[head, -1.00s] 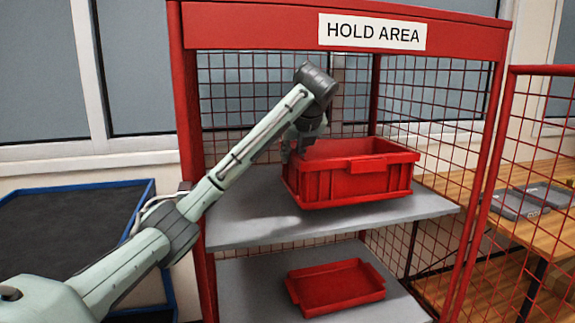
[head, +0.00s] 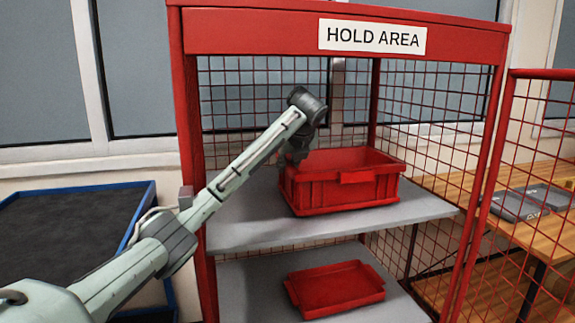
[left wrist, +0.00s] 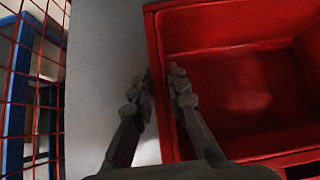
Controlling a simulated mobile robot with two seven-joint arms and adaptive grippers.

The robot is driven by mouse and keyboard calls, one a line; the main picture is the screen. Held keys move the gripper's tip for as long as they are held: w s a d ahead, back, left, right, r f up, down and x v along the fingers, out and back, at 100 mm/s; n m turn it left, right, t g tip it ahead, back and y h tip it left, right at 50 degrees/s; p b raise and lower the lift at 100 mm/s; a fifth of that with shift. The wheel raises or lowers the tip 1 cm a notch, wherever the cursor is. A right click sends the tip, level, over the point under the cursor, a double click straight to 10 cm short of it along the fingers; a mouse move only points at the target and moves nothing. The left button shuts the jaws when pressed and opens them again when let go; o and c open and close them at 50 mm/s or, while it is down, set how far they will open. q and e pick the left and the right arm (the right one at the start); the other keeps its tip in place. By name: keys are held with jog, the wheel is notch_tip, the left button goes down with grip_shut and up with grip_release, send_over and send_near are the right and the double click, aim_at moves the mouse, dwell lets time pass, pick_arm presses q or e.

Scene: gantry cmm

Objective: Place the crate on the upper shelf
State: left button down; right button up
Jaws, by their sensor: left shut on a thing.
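The red crate (head: 345,192) is over the grey upper shelf (head: 245,228) of the hold area cage, upright and roughly level. Its base appears to sit on the shelf, with no clear gap beneath it. My left gripper (head: 293,159) is at the crate's left wall, reaching in from above. In the left wrist view its fingers (left wrist: 162,88) straddle the rim of the crate's wall (left wrist: 158,60), one outside and one inside, shut on it. The crate's interior (left wrist: 245,90) looks empty there. My right gripper is not in view.
A shallow red tray (head: 335,288) lies on the lower shelf (head: 245,285). Red posts and wire mesh enclose the shelves, and an open mesh door (head: 490,200) stands at right. A blue-edged dark surface (head: 75,225) is at left. Bare upper shelf shows left of the crate.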

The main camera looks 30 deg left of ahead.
pick_arm(q)
jog(key=c, duration=1.9)
grip_release()
jog(key=shift+f, duration=0.15)
jog(key=o, duration=0.4)
jog(key=v, duration=0.9)
jog(key=shift+r, duration=0.5)
jog(key=shift+v, duration=1.3)
jog(key=shift+s+d+f, duration=0.1)
jog(key=shift+s+f, duration=0.05)
jog(key=shift+f, duration=0.05)
